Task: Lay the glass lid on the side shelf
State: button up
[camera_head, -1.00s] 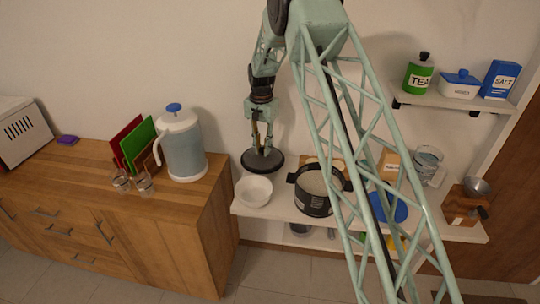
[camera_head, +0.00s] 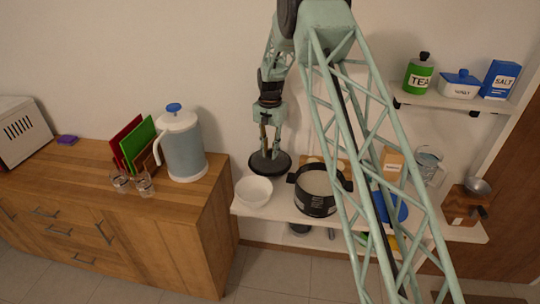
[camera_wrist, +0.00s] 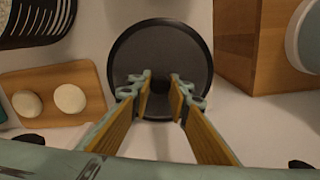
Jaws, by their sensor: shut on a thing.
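The lid (camera_head: 258,164) is a round dark disc, seen from above in the wrist view (camera_wrist: 135,50). It is level, low over the back left of the white shelf (camera_head: 276,211), behind the white bowl (camera_head: 254,191). I cannot tell whether it touches the shelf. My gripper (camera_head: 268,151) points down at the lid's middle. In the wrist view its fingertips (camera_wrist: 160,84) are closed around the small dark knob at the centre, which they partly hide.
A black pot (camera_head: 315,203) stands right of the lid. The wooden cabinet (camera_head: 205,230) with a large jug (camera_head: 183,148) is to the left. A wooden board with two pale round pieces (camera_wrist: 55,97) lies beside the lid. The upper shelf (camera_head: 450,100) holds containers.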

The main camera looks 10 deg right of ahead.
aim_at(270, 151)
jog(key=shift+f, duration=0.75)
jog(key=shift+f, duration=0.15)
jog(key=o, duration=1)
jog(key=shift+c, duration=0.2)
notch_tip(270, 151, up, 12)
jog(key=shift+r, duration=0.25)
dwell(0.5)
